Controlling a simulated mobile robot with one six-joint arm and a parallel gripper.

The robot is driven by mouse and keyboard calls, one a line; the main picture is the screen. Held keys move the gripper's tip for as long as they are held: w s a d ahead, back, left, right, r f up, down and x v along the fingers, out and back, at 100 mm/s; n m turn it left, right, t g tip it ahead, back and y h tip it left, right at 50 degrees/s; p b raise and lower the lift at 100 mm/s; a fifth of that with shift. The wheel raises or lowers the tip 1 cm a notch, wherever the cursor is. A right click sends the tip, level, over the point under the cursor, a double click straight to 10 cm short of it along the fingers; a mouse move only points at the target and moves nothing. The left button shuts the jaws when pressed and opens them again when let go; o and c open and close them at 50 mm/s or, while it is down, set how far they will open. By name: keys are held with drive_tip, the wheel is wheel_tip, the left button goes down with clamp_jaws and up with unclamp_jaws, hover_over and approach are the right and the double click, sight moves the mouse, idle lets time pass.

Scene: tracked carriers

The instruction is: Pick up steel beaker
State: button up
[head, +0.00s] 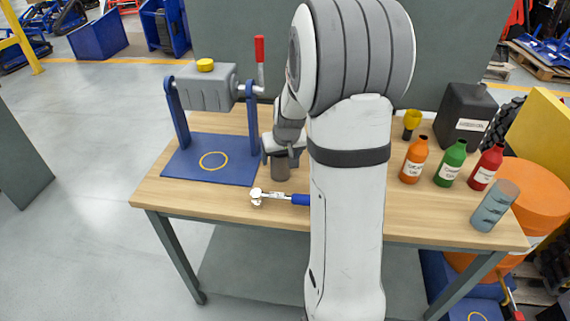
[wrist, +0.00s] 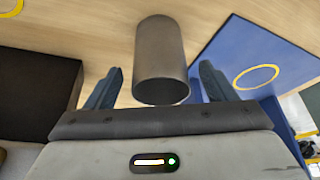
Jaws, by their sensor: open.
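The steel beaker (head: 281,168) is a dark grey metal cylinder standing on the wooden table, beside the right edge of the blue plate. In the wrist view the beaker (wrist: 161,62) stands between the two fingers of my gripper (wrist: 158,88), with a visible gap to each side. My gripper (head: 281,158) is open and comes down at the beaker from above in the head view. My arm hides part of the table to the right of the beaker.
A ratchet wrench with a blue handle (head: 300,199) lies in front of the beaker. A blue stand (head: 183,170) holding a grey drum is to the left. Orange (head: 414,162), green (head: 451,165) and red (head: 485,168) bottles stand to the right, near a black box (head: 464,113).

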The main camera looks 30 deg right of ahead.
drive_tip(key=x, duration=0.4)
drive_tip(key=shift+s, duration=0.1)
drive_tip(key=shift+r, duration=0.1)
drive_tip(key=shift+c, duration=0.5)
drive_tip(key=c, duration=1)
